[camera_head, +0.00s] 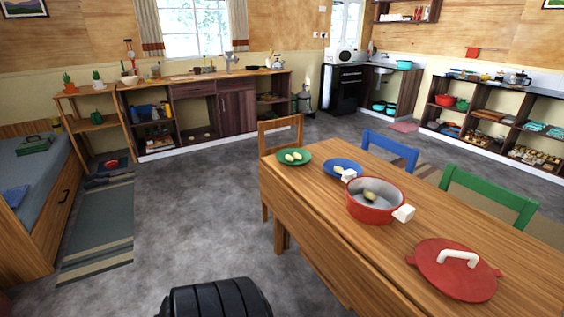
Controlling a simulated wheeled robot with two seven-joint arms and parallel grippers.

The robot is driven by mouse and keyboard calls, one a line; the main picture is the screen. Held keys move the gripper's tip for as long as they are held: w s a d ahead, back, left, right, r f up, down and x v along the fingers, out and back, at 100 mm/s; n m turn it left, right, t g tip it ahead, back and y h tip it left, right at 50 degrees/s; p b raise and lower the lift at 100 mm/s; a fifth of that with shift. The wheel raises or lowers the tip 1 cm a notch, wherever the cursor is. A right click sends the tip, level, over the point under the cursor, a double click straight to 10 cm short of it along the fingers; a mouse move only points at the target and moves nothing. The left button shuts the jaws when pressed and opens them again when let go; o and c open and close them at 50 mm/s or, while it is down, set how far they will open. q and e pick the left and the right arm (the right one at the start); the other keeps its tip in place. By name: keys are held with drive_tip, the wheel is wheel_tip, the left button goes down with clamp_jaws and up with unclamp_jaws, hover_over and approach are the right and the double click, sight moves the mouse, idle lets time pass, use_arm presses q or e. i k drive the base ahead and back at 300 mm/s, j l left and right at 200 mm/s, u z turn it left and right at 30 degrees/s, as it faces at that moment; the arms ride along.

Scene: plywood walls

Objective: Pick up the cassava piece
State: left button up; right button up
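Pale, oval pieces that look like cassava (290,158) lie on a green plate (282,154) near the left end of the wooden table. A small pale piece (338,170) lies on a blue plate (350,163) to its right, partly hidden by the pot's handle. A red pot (372,212) with white handles stands uncovered in front of the blue plate. A yellowish piece (369,195) lies inside it; I cannot tell if it is cassava. Neither of my grippers is in view.
The wooden table (330,235) fills the right foreground, with a red lid (455,275) on it. Wooden, blue (390,148) and green (490,195) chairs stand around it. Grey floor (200,220) is open to the left, with a striped rug (100,225) beside a bed.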

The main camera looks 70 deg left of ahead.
sight(370, 196)
drive_tip(key=u, duration=1.85)
